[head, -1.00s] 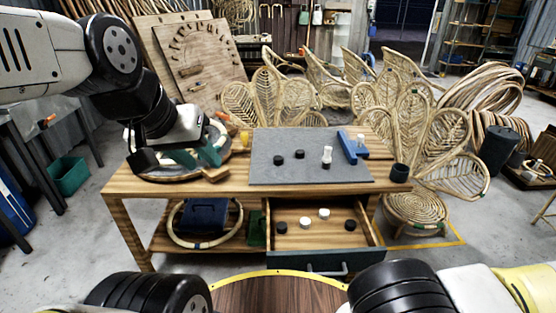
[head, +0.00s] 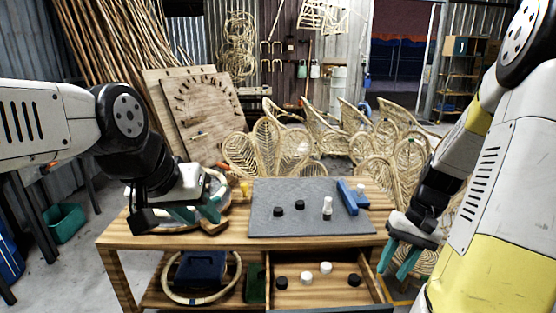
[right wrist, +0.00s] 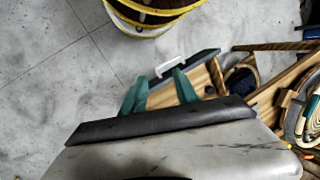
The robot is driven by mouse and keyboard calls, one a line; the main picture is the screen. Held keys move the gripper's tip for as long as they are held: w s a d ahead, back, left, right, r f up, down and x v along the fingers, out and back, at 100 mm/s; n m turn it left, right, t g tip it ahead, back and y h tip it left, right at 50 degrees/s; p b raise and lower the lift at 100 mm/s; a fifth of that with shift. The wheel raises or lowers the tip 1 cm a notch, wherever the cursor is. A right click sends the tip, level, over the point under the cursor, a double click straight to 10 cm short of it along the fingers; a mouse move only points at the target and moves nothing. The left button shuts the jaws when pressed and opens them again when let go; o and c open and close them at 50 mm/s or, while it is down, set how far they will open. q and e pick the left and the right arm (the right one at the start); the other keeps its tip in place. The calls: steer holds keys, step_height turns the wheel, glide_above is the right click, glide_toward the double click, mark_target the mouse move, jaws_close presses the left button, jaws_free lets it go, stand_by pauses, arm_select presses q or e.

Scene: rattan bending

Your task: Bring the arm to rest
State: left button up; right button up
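My left gripper (head: 198,213) hangs over the left end of the wooden workbench (head: 150,240), beside a round rattan piece. Its teal fingers are apart, with nothing seen between them. My right gripper (head: 396,262) is off the bench's right end, in front of the rattan chairs, pointing down. In the right wrist view its teal fingers (right wrist: 160,90) are apart and empty, with the open drawer and its white handle (right wrist: 172,66) beyond them.
A grey mat (head: 262,225) on the bench carries black and white pegs (head: 327,206) and a blue block (head: 347,197). The open drawer (head: 345,290) holds several black and white pieces. Rattan chairs (head: 285,150) stand behind. A teal bin (head: 65,222) is on the floor at left.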

steer(key=s+a+r+n+t, duration=0.1)
steer(key=s+a+r+t, duration=0.2)
steer(key=a+r, duration=0.3)
steer(key=s+a+r+n+t+h, duration=0.1)
steer(key=s+a+r+n+t, duration=0.1)
steer(key=a+r, duration=0.5)
step_height(320, 180, up, 6)
steer(key=shift+s+a+r+t, duration=0.2)
steer(key=shift+s+t, duration=0.45)
steer(key=shift+t, duration=0.55)
